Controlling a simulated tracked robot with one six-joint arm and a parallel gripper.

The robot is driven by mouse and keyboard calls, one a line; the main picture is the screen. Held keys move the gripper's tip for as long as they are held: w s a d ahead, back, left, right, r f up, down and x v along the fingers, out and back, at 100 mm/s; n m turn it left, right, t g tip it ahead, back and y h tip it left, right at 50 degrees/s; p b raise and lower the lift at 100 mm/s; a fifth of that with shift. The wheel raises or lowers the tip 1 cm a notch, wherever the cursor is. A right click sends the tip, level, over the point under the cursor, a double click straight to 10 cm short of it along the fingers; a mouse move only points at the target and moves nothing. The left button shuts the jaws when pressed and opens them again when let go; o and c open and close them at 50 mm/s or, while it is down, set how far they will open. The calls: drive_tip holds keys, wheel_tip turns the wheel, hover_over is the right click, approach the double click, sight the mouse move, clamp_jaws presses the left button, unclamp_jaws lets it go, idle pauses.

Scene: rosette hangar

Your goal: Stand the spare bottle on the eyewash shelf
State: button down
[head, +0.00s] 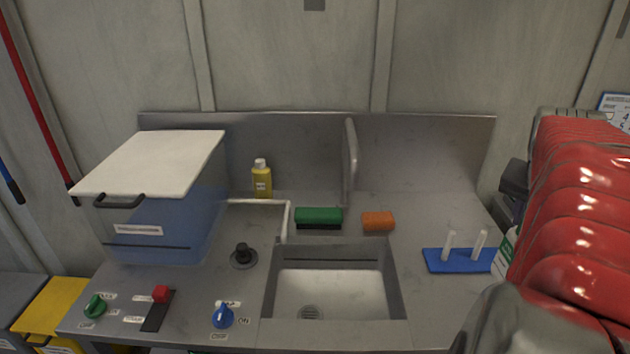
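A white bottle with a green label (506,250) shows only as a sliver at the right, beside my red arm, which hides the rest of it. I cannot tell whether it stands on something or is held. A yellow bottle with a white cap (262,181) stands upright at the back of the steel counter. No shelf can be made out; the area behind my arm at the right is hidden. My gripper's fingers do not show.
The steel counter (440,215) holds a lidded blue box (165,215), a sink (330,292), a green brush (318,216), an orange sponge (378,220) and a blue rack with two white pegs (440,265). Knobs line the front left. A sign (614,102) hangs far right.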

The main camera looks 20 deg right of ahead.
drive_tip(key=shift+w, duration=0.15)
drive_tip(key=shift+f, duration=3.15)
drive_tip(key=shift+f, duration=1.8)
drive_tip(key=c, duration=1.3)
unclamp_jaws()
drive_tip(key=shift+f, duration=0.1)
